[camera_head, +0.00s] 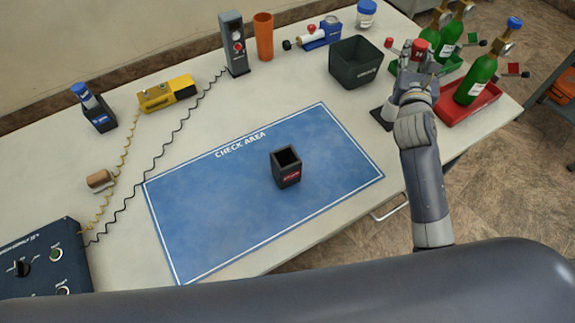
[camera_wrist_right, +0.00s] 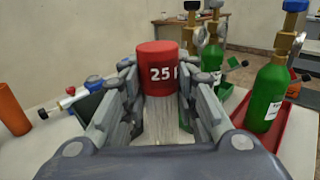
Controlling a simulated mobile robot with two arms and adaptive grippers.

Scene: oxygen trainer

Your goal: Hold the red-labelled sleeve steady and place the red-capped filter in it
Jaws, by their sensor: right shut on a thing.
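The red-labelled sleeve (camera_head: 286,174) is a small dark, open-topped square holder, upright on the blue check area mat. Its opening looks empty. My right gripper (camera_head: 415,68) is at the right of the table, well away from the sleeve. It is shut on the red-capped filter, whose red cap (camera_head: 419,49) shows above the fingers. In the right wrist view the filter (camera_wrist_right: 158,62) stands upright between the fingers, with "25" on its cap and a pale body below. The fingers partly hide its lower part. My left gripper is not in view.
Green bottles (camera_head: 478,78) stand in red and green trays on the right. A dark open bin (camera_head: 356,65) is behind the mat (camera_head: 225,215). A blue-labelled sleeve (camera_head: 99,115) holds a blue-capped filter at left. Coiled cables cross the left side. The mat around the sleeve is clear.

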